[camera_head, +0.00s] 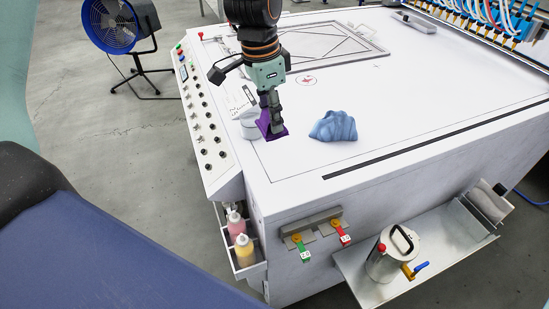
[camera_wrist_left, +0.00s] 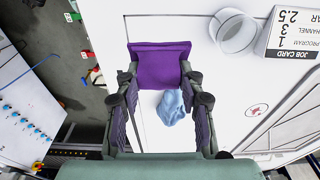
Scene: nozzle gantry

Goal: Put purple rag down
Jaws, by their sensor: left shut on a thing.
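The purple rag (camera_head: 265,122) hangs from my left gripper (camera_head: 270,102) over the near left part of the white machine top (camera_head: 400,100). In the left wrist view the rag (camera_wrist_left: 160,60) spans the fingertips (camera_wrist_left: 160,80) and spreads out flat beyond them. The gripper is shut on it and points down. I cannot tell if the rag's lower edge touches the surface. My right gripper is in neither view.
A crumpled blue rag (camera_head: 334,126) lies right of the purple one. A pale round cup (camera_head: 248,126) stands close on the left. A job card (camera_wrist_left: 293,35) and framed screen (camera_head: 330,45) lie farther back. The near right surface is clear.

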